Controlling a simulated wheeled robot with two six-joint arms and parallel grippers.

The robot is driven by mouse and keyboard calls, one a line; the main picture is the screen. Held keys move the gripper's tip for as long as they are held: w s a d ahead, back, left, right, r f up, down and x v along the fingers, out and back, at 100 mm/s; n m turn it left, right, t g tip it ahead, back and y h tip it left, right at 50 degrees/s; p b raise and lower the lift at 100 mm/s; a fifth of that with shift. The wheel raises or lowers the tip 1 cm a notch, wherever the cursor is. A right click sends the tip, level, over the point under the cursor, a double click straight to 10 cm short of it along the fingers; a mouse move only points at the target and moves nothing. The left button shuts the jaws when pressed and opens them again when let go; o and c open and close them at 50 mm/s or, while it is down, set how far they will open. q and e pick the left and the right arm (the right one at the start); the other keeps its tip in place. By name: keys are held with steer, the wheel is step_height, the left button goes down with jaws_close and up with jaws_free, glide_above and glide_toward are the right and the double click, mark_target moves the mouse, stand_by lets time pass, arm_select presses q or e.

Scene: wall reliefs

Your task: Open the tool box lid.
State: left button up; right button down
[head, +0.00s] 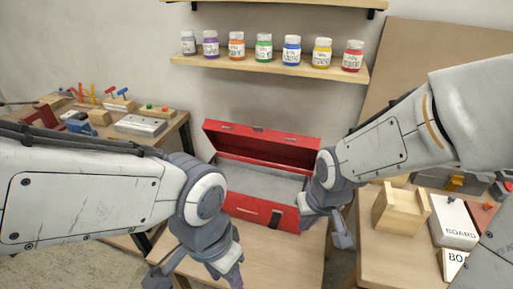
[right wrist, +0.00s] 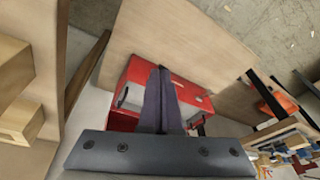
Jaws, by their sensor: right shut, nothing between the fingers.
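The red tool box (head: 247,207) stands on a wooden table in the middle of the head view. Its red lid (head: 262,144) is raised and tilted back, and the grey inside shows. A dark latch (head: 275,218) is on its front. My right gripper (head: 342,240) is beside the box's right front corner in the head view. In the right wrist view its two dark fingers (right wrist: 160,72) are together and empty, in front of the red box (right wrist: 190,95). My left gripper (head: 195,278) is low in front of the box, partly cut off by the frame's bottom edge.
A wall shelf (head: 270,68) with several paint jars is above the box. A side table at right holds a wooden holder (head: 402,209) and a white board box (head: 452,222). A cluttered bench (head: 165,136) is at left. The table in front of the box is bare.

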steer(key=w+d+f+m+t+b, duration=0.1)
steer(key=w+f+m+t+b, duration=0.25)
steer(key=w+f, duration=0.45)
steer(key=m+t+h+b, duration=0.1)
steer(key=m+t+h, duration=0.7)
steer(key=m+t, duration=1)
glide_toward(259, 128)
arm_select(q)
step_height(259, 128, down, 5)
steer(key=shift+r+p, duration=0.1)
steer(key=shift+p, duration=0.95)
arm_select(e)
steer(key=w+r+m+g, duration=0.1)
steer(key=w+r, duration=0.1)
steer(key=w+d+r+g, duration=0.1)
steer(key=w+r, duration=0.1)
steer(key=w, duration=0.1)
steer(key=shift+w+d+r+m, duration=0.1)
steer(key=shift+r+m, duration=0.05)
steer(key=shift+m, duration=0.2)
